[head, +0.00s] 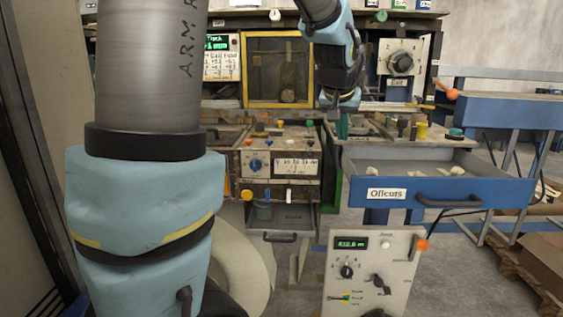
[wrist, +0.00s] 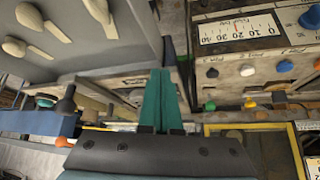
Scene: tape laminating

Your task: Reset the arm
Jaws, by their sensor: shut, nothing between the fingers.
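My gripper (head: 342,126) shows in the head view at the end of my blue arm, pointing down between the control panel and the open blue drawer. In the wrist view, its two green fingers (wrist: 162,100) lie together with nothing between them. My gripper is apart from the drawer, and the fingertips are partly small and dark in the head view. A large grey and light blue link of my arm fills the left of the head view.
The blue drawer (head: 375,217) labelled "Ofcuts" stands open at the right with several pale pieces inside. A smaller metal drawer (head: 300,219) is open below the control panel (head: 275,187). A panel with a display (head: 385,252) stands in front. A yellow-framed window (head: 278,35) is behind.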

